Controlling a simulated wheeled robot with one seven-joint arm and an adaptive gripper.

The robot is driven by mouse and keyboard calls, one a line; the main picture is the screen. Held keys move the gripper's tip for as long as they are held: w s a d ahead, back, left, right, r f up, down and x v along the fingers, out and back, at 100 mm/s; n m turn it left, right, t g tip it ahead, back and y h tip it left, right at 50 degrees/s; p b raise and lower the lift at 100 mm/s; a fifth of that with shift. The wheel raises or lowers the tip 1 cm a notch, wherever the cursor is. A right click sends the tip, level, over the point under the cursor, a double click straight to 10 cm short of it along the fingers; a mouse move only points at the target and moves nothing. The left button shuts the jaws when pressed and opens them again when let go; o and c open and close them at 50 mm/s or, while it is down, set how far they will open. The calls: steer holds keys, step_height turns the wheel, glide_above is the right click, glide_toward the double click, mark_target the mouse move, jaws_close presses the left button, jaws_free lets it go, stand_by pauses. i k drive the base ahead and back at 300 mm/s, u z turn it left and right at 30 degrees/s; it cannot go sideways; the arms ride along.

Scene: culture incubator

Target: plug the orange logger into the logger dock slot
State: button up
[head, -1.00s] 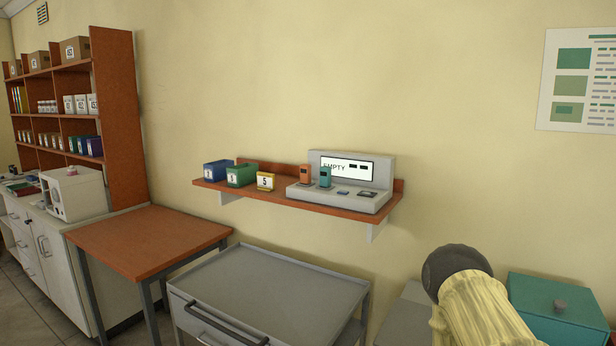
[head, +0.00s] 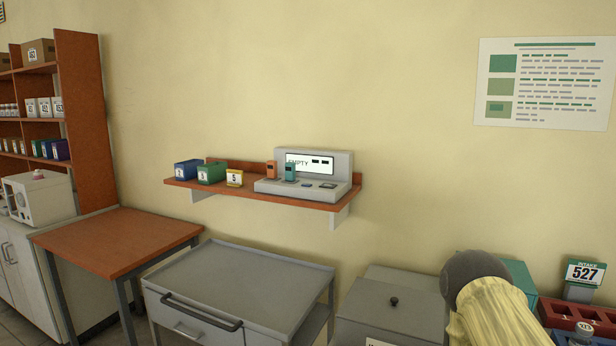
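The orange logger (head: 271,170) stands upright at the left of the grey logger dock (head: 343,191), next to a teal logger (head: 291,173). It appears to be in or on the dock's base; I cannot tell how it is seated. Flat dark slot areas (head: 327,185) show on the dock's right side. The dock's screen (head: 308,163) reads "EMPTY" with two dark marks. The dock sits on a wall shelf. Part of my arm shows at the lower right, well away from the dock. My gripper is not visible.
Below stand a grey cart (head: 240,280) and a brown table (head: 120,240). A grey lidded box (head: 394,318) and a red rack (head: 556,312) are at lower right.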

mark_target(272, 166)
steer(key=z, duration=0.45)
steer(key=k, duration=1)
steer(key=z, duration=0.15)
steer(key=i, duration=0.3)
steer(key=u, duration=1.15)
steer(key=i, duration=1.25)
steer(key=z, duration=0.1)
